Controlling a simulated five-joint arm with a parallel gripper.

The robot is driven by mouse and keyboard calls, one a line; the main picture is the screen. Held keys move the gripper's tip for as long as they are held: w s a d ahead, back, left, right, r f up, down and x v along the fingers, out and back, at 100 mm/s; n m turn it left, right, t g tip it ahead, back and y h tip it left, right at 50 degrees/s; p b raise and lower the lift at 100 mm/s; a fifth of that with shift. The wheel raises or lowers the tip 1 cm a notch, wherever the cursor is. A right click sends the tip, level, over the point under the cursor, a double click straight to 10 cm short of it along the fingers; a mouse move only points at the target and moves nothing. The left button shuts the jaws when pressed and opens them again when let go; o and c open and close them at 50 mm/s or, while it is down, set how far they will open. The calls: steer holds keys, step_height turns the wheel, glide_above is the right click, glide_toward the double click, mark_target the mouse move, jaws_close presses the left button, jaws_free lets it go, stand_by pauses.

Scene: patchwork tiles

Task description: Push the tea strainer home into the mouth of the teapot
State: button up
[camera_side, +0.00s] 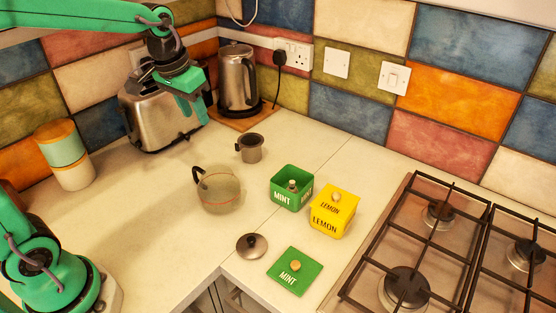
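The glass teapot (222,196) with a black handle stands upright on the counter, left of the green tin, and has no lid on it. A small dark grey cup-shaped piece (251,151) with a side handle stands upright behind it. It looks like the tea strainer, though its mesh is too small to make out. It is apart from the teapot. A round grey lid with a knob (252,246) lies in front of the teapot. My gripper (195,112) hangs in front of the toaster, up and left of both strainer and teapot. Its fingers look apart, with nothing between them.
A green MINT tin (291,202) stands open with a small knobbed thing inside, touching or close to a yellow LEMON tin (331,222). The green lid (295,271) lies in front. The hob (390,250) is right; toaster (160,125) and kettle (238,78) stand behind. Counter left of the teapot is clear.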

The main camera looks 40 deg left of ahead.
steer(key=w+a+f+g, duration=0.1)
steer(key=w+a+f, duration=0.1)
steer(key=w+f, duration=0.45)
steer(key=g, duration=0.2)
glide_above(238, 150)
steer(key=f, duration=0.7)
steer(key=shift+w+a, duration=0.15)
steer(key=shift+a, duration=0.25)
steer(key=shift+w+d+f, duration=0.1)
steer(key=shift+f, duration=4.05)
jaws_close()
